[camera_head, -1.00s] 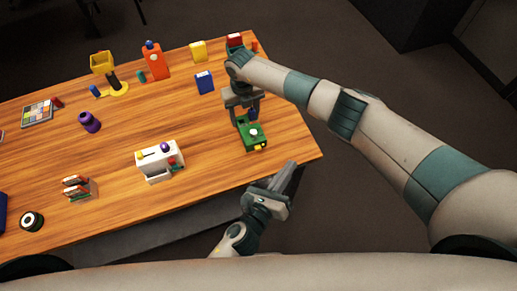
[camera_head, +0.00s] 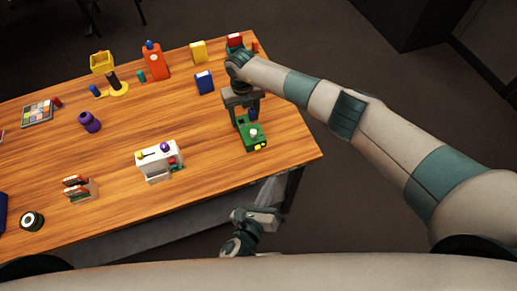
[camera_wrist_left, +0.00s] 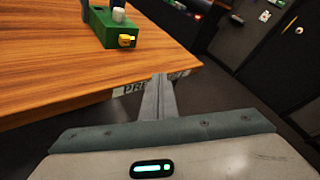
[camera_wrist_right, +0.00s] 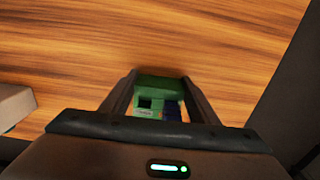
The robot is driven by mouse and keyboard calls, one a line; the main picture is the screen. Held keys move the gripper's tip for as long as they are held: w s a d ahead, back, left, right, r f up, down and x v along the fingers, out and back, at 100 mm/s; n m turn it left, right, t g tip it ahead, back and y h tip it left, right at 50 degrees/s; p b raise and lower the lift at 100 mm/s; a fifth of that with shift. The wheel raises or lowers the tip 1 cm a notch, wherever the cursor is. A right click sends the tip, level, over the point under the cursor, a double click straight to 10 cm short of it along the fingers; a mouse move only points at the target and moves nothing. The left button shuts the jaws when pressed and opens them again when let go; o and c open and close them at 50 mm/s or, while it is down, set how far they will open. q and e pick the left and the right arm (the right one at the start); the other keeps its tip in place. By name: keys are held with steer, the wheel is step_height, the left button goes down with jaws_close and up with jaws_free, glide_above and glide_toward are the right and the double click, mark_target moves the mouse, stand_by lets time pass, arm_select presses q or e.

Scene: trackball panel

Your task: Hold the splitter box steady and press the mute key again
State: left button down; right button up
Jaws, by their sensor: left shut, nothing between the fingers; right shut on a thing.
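A green box (camera_head: 252,137), which I take to be the splitter box, stands near the table's right front corner. It has a white knob on top and a yellow key (camera_head: 262,147) at its front end; I cannot tell whether this is the mute key. The box also shows in the left wrist view (camera_wrist_left: 103,29) and the right wrist view (camera_wrist_right: 160,84). My right gripper (camera_head: 245,112) is shut on the box's far part, fingers on either side. My left gripper (camera_head: 272,188) is shut and empty, off the table's front edge and apart from the box. Its closed fingers show in the left wrist view (camera_wrist_left: 160,85).
A white box (camera_head: 158,168) with yellow and purple knobs stands left of the green box. A blue box (camera_head: 204,83), a yellow block (camera_head: 198,50) and an orange bottle (camera_head: 155,62) stand farther back. The wood around the green box is mostly clear.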

mark_target(260, 167)
arm_select(q)
steer(key=shift+w+a, duration=0.45)
steer(key=shift+w, duration=0.85)
steer(key=shift+w+a, duration=0.4)
steer(key=shift+w, duration=0.95)
steer(key=shift+w+a, duration=0.45)
steer(key=shift+w, duration=0.85)
steer(key=shift+w, duration=0.15)
steer(key=shift+w+a, duration=0.15)
steer(key=shift+w, duration=0.1)
steer(key=shift+w+a, duration=0.15)
steer(key=shift+w, duration=0.3)
steer(key=shift+s, duration=0.1)
steer(key=shift+s+d, duration=0.3)
steer(key=shift+s, duration=0.5)
steer(key=shift+s+d, duration=0.25)
steer(key=shift+s, duration=0.55)
steer(key=shift+s+d, duration=0.3)
steer(key=shift+s, duration=0.45)
steer(key=shift+s+d, duration=0.25)
steer(key=shift+s, duration=0.55)
